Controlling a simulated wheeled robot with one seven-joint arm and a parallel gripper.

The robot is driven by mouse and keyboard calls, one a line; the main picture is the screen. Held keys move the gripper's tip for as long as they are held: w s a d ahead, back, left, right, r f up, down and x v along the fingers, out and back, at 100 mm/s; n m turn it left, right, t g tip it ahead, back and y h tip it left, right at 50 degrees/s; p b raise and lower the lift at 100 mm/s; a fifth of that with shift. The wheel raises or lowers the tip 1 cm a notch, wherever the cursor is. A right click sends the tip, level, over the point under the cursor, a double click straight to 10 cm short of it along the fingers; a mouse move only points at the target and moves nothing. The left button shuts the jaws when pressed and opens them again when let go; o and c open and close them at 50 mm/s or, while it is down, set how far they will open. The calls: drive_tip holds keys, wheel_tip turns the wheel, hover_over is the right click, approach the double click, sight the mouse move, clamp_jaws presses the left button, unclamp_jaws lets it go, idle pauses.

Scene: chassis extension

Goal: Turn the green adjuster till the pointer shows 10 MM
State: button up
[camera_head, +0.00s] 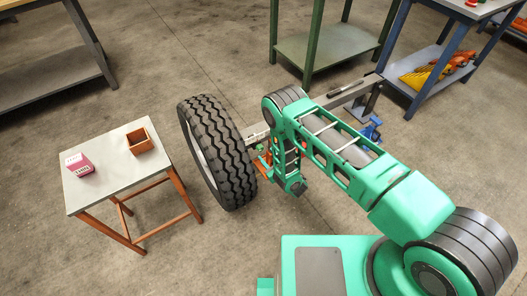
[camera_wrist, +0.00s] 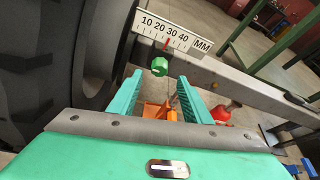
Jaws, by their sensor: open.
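The green adjuster (camera_wrist: 160,66) is a small faceted knob below the white scale plate (camera_wrist: 173,31) in the wrist view. The plate is marked 10, 20, 30, 40 and MM. A small red pointer (camera_wrist: 166,43) shows at its lower edge, around 20 to 30; I cannot read it exactly. My gripper (camera_wrist: 160,80) is open, its two teal fingers apart. The adjuster appears just beyond and between the fingertips, not gripped; I cannot tell how far off it is.
A large black tyre (camera_head: 218,150) stands left of my arm, close to my gripper. A grey beam (camera_wrist: 235,82) runs right from the scale. Orange and red parts (camera_wrist: 158,112) lie below the fingers. A small table (camera_head: 108,178) stands left, with open floor in front.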

sight(262, 149)
drive_tip(key=x, duration=0.6)
drive_tip(key=shift+w+a+f, duration=0.1)
drive_tip(key=shift+w+a, duration=0.1)
drive_tip(key=shift+w, duration=0.1)
drive_tip(key=shift+c, duration=0.5)
drive_tip(key=c, duration=0.9)
drive_tip(key=shift+d, duration=0.3)
drive_tip(key=shift+c, duration=0.2)
drive_tip(key=shift+a, duration=0.15)
